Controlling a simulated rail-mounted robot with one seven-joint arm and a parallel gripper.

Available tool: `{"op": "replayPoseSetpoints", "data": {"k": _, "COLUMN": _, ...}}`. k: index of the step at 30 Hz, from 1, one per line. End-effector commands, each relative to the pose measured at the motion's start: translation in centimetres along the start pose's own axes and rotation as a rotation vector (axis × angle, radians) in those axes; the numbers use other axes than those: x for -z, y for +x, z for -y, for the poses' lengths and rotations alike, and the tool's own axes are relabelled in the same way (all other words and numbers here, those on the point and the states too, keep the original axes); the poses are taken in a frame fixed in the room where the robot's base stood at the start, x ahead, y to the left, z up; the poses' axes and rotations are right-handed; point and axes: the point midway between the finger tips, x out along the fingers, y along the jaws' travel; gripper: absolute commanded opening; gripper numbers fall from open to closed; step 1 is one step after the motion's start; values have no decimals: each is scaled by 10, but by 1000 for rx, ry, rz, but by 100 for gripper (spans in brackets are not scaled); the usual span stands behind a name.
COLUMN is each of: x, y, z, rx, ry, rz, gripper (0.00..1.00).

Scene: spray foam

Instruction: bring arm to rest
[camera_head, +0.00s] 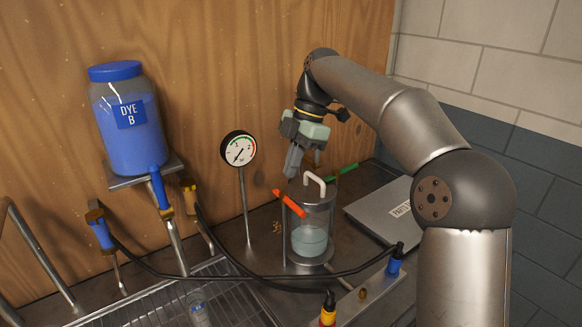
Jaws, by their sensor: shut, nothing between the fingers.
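My arm reaches in from the right and bends over the bench. My gripper (291,172) points down, shut and empty, just above and to the left of a clear lidded vessel (311,243). The vessel holds pale blue liquid and has a white bent handle on top. A red-orange lever (290,203) sticks out on its left and a green one (342,172) shows behind it on the right. I cannot tell whether the fingertips touch anything.
A blue-capped DYE B jar (134,140) stands on a raised shelf at the left. A dial gauge (239,149) on a post stands left of my gripper. Black hoses (262,281) cross the front. A grey plate (381,217) lies right of the vessel, and a wooden wall (210,50) rises behind.

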Motion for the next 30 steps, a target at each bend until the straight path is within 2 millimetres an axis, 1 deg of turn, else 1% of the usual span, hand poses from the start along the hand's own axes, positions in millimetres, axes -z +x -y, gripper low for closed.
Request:
{"op": "replayPoseSetpoints", "data": {"k": 2, "x": 0, "y": 0, "z": 0, "rx": 0, "ry": 4, "rz": 2, "gripper": 0}}
{"op": "replayPoseSetpoints", "data": {"k": 5, "x": 2, "y": 4, "z": 8, "rx": 4, "ry": 66, "rz": 27, "gripper": 0}}
{"op": "replayPoseSetpoints", "data": {"k": 8, "x": 2, "y": 16, "z": 29, "rx": 1, "ry": 246, "rz": 93, "gripper": 0}}
{"op": "replayPoseSetpoints", "data": {"k": 11, "x": -6, "y": 32, "z": 68, "rx": -33, "ry": 541, "rz": 181, "gripper": 0}}
{"op": "replayPoseSetpoints", "data": {"k": 12, "x": -11, "y": 40, "z": 88, "rx": -58, "ry": 676, "rz": 214, "gripper": 0}}
{"op": "replayPoseSetpoints", "data": {"k": 14, "x": -19, "y": 52, "z": 120, "rx": -103, "ry": 882, "rz": 253, "gripper": 0}}
{"op": "replayPoseSetpoints", "data": {"k": 15, "x": -26, "y": 61, "z": 143, "rx": -139, "ry": 1020, "rz": 271, "gripper": 0}}
{"op": "replayPoseSetpoints", "data": {"k": 16, "x": -30, "y": 68, "z": 161, "rx": -167, "ry": 1122, "rz": 281, "gripper": 0}}
{"op": "replayPoseSetpoints", "data": {"k": 17, "x": -34, "y": 75, "z": 180, "rx": -196, "ry": 1225, "rz": 287, "gripper": 0}}
{"op": "replayPoseSetpoints", "data": {"k": 18, "x": -39, "y": 85, "z": 204, "rx": -235, "ry": 1357, "rz": 289, "gripper": 0}}
{"op": "replayPoseSetpoints", "data": {"k": 20, "x": -45, "y": 102, "z": 239, "rx": -293, "ry": 1544, "rz": 280, "gripper": 0}}
{"op": "replayPoseSetpoints", "data": {"k": 21, "x": -48, "y": 113, "z": 260, "rx": -328, "ry": 1659, "rz": 267, "gripper": 0}}
{"op": "replayPoseSetpoints", "data": {"k": 24, "x": -52, "y": 139, "z": 304, "rx": -398, "ry": 1895, "rz": 224, "gripper": 0}}
{"op": "replayPoseSetpoints", "data": {"k": 27, "x": -52, "y": 160, "z": 332, "rx": -440, "ry": 2049, "rz": 184, "gripper": 0}}
{"op": "replayPoseSetpoints", "data": {"k": 30, "x": -51, "y": 171, "z": 345, "rx": -459, "ry": 2130, "rz": 159, "gripper": 0}}
